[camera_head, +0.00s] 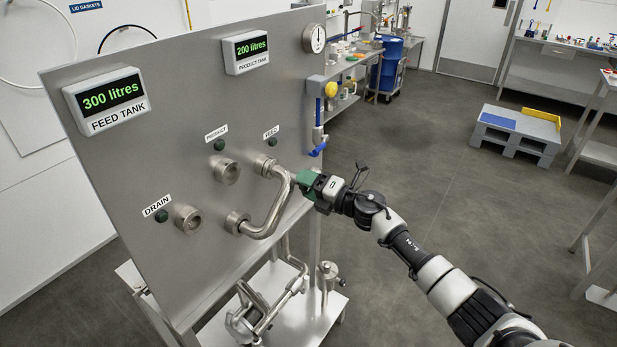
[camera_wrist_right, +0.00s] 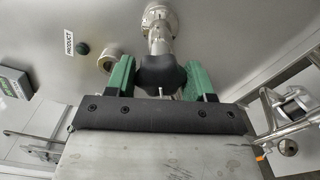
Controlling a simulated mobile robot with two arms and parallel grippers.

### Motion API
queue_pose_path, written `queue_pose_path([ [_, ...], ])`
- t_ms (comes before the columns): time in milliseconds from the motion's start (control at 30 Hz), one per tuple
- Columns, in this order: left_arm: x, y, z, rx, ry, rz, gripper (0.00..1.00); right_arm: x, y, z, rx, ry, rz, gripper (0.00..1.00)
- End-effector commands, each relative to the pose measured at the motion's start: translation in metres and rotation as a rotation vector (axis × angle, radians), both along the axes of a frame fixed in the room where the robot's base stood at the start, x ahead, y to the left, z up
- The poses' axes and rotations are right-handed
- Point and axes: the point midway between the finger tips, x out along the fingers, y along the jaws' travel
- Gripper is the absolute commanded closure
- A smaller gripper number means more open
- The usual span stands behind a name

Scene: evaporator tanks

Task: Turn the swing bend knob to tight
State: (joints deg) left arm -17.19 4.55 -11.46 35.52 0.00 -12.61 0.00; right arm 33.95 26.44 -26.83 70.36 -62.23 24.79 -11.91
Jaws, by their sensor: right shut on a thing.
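The swing bend (camera_head: 272,208) is a curved steel pipe on the steel panel (camera_head: 120,190). Its upper end is at the port beside the FEED label (camera_head: 271,133), and its lower end is at a port further down. In the right wrist view, the black swing bend knob (camera_wrist_right: 161,76) sits between the green fingers of my right gripper (camera_wrist_right: 160,83), with the steel pipe behind it. My right gripper (camera_head: 308,183) is shut on the knob; in the head view the fingers hide the knob. My left gripper is not in view.
The PRODUCT port (camera_head: 226,171) and DRAIN port (camera_head: 188,217) are bare fittings left of the bend. Displays read 300 litres (camera_head: 107,100) and 200 litres (camera_head: 247,50). Open floor lies right.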

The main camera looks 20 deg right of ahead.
Motion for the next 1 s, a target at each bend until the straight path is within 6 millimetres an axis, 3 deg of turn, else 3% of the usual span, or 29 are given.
queue_pose_path([
  [400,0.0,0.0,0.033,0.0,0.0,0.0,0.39,0.0,0.0,0.004,0.313,0.244,0.0,0.71],
  [1000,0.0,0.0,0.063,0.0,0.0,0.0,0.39,0.0,0.0,0.003,0.756,0.59,0.001,0.71],
])
